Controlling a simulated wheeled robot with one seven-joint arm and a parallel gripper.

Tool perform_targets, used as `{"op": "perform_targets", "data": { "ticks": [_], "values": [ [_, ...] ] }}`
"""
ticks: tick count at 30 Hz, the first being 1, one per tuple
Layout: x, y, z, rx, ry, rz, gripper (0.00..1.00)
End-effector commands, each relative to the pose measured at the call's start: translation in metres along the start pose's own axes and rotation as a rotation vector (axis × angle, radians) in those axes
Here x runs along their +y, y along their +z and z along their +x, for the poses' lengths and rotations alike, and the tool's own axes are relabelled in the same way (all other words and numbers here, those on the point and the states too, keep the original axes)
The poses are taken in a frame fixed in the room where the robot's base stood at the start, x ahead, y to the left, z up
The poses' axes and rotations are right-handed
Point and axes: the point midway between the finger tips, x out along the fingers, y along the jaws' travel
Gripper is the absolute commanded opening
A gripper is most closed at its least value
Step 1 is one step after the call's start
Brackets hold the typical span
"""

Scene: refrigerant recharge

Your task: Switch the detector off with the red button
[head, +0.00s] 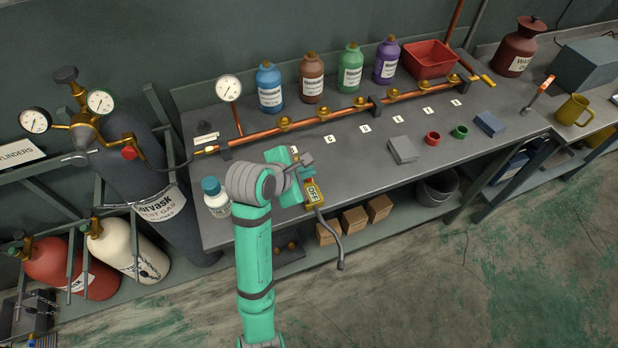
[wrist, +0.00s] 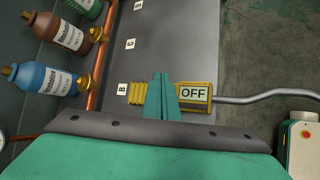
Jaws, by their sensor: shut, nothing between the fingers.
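The detector is a yellow handheld unit (head: 313,194) lying at the front edge of the bench, with a grey bent probe (head: 331,237) reaching out past the edge. Its display reads OFF. In the wrist view the detector (wrist: 209,104) shows its display, also reading OFF, on the right and a ribbed yellow end on the left. My gripper (head: 308,173) is shut and empty. In the wrist view the closed teal fingers (wrist: 160,78) lie across the middle of the detector. Whether they touch it I cannot tell. The red button is not visible, perhaps hidden behind the fingers.
A copper pipe (head: 337,112) with brass valves runs along the bench (head: 375,160). Several bottles stand behind it, such as the blue one (head: 269,88). A white bottle (head: 215,198) stands left of my arm. A grey block (head: 402,150) and small cups lie to the right.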

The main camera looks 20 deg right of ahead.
Motion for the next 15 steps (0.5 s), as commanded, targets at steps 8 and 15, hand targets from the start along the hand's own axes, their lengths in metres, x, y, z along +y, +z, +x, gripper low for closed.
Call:
{"op": "perform_targets", "data": {
  "ticks": [8,15],
  "values": [
    [0.014,0.011,-0.019,0.002,0.004,0.000,0.00],
    [0.024,0.020,-0.033,0.003,0.004,-0.001,0.00]
  ]
}}
